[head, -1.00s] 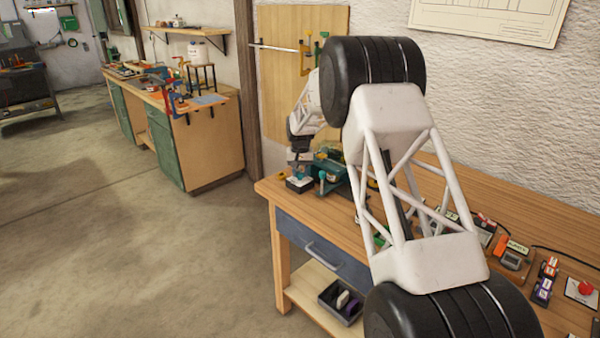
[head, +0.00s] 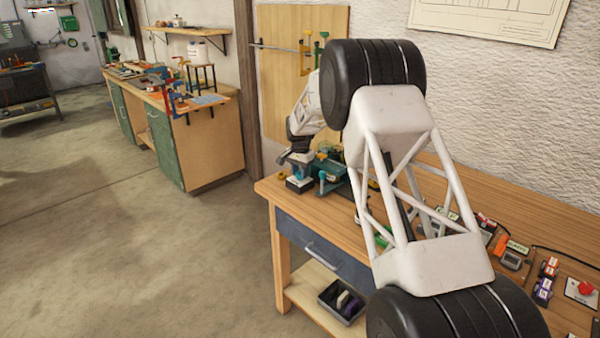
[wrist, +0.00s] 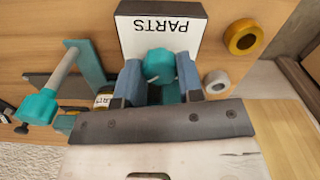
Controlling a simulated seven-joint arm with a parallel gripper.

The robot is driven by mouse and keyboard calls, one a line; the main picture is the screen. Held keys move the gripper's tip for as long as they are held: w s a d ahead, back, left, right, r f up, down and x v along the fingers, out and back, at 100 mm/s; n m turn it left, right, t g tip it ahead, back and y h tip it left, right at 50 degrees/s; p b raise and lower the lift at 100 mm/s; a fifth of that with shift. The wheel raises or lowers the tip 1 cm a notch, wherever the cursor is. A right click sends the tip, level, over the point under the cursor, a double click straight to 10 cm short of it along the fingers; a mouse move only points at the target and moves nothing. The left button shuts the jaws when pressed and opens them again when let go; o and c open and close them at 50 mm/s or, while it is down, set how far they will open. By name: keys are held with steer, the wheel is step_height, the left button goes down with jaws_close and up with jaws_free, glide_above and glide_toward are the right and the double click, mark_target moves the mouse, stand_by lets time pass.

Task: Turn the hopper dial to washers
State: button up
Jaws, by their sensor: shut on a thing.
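In the wrist view, a teal faceted knob (wrist: 158,65), which looks like the dial, sits at the edge of a white-topped box marked PARTS (wrist: 160,32). The lettering appears upside down there. My gripper (wrist: 159,76) has its two blue-grey fingers on either side of the knob and is shut on it. The dial's settings and any washers mark cannot be made out. In the head view, my gripper (head: 298,167) is small, above the box (head: 299,184) at the bench's far left end.
A teal vise (wrist: 88,68) with a bar handle is close to the left of my gripper in the wrist view. A yellow ring (wrist: 243,37) and a white ring (wrist: 217,83) lie to the right. The wooden bench (head: 480,185) carries several small items further right.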

steer(key=o, duration=0.9)
steer(key=shift+r, duration=0.15)
steer(key=shift+r, duration=3.7)
steer(key=shift+s+r, duration=0.1)
steer(key=shift+r, duration=0.05)
